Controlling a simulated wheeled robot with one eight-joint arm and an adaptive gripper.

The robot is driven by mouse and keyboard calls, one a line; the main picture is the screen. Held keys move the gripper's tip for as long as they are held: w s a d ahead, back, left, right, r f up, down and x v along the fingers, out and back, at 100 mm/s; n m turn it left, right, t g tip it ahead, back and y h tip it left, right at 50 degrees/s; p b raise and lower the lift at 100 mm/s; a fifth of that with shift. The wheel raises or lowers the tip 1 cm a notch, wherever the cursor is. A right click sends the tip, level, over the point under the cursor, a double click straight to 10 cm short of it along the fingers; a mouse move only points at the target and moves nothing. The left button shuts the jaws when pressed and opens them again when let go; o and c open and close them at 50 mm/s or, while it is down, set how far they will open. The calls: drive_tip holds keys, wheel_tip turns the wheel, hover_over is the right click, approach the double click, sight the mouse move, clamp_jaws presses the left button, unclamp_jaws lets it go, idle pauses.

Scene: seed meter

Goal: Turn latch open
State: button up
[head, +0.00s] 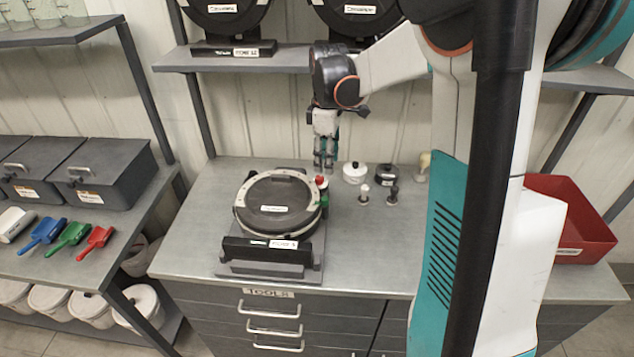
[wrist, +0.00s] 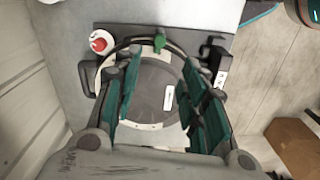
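The seed meter (head: 262,212) is a round dark disc with a light ring, lying on a black stand on the grey workbench; it also shows in the wrist view (wrist: 147,92). A small green part (head: 325,202), which looks like the latch, is on the meter's right rim. In the wrist view the green latch (wrist: 159,42) shows just beyond and between the fingertips. A red knob (head: 321,182) with a white base is near it, at upper left in the wrist view (wrist: 101,41). My gripper (head: 325,167) is open and empty, pointing down behind and above the meter's right side, apart from the latch.
White and black lidded pots (head: 355,173) and small knobbed parts (head: 364,195) stand on the bench to the right. A red bin (head: 570,215) is at far right. A shelf (head: 285,62) with two more meters is above. The bench front right of the meter is clear.

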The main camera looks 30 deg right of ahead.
sight(325, 198)
wheel_tip(325, 198, down, 14)
drive_tip(key=shift+r+b, duration=0.1)
drive_tip(key=shift+b, duration=1.1)
clamp_jaws()
